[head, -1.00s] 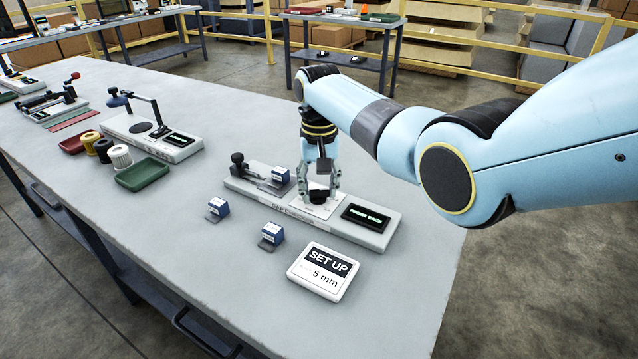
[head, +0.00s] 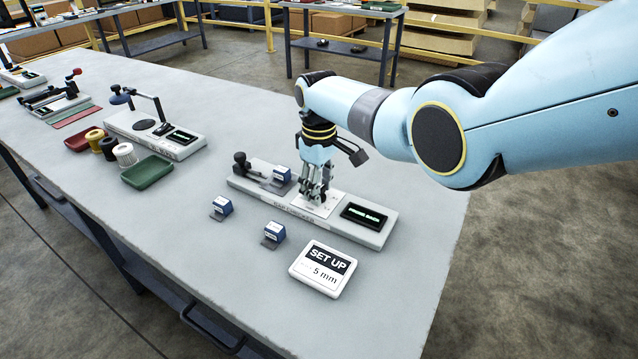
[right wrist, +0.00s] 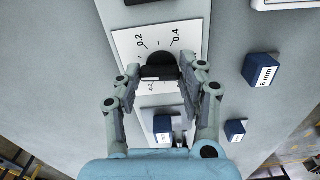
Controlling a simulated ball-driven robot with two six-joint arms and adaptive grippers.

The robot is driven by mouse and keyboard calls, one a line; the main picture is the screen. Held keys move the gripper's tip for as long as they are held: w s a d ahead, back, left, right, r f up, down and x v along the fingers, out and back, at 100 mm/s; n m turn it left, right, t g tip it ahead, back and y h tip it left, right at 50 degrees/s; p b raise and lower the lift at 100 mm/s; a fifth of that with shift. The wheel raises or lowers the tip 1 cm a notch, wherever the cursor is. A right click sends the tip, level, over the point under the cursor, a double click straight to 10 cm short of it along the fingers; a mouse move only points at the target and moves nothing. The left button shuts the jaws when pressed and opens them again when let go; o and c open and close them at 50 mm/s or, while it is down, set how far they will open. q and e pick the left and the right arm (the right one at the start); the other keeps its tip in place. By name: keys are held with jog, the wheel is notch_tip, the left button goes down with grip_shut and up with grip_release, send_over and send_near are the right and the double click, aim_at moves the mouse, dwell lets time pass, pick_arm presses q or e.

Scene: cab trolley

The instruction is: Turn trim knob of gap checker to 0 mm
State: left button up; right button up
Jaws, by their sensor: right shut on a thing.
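The gap checker (head: 345,221) is a long grey block on the bench, with a black lever at its left end and a lit green display (head: 364,216) at its right end. Its black trim knob (right wrist: 160,66) sits on a white dial plate (right wrist: 126,45) marked 0.2 and 0.4. My right gripper (head: 315,200) points down over the plate, its fingers closed around the knob, which they mostly hide in the head view. The right wrist view shows the fingers (right wrist: 163,84) on both sides of the knob. The knob's pointer is hidden. My left gripper is not in view.
A blue block on a grey foot (head: 281,175) sits on the gap checker; two similar blocks (head: 222,206) (head: 274,233) stand in front. A "SET UP 5 mm" sign (head: 323,268) lies nearby. A green tray (head: 147,172) and another device (head: 160,138) stand left.

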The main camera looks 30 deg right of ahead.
jog(key=shift+n, duration=0.6)
jog(key=o, duration=1.2)
jog(key=shift+c, duration=0.2)
jog(key=shift+r, duration=0.1)
notch_tip(320, 180, up, 12)
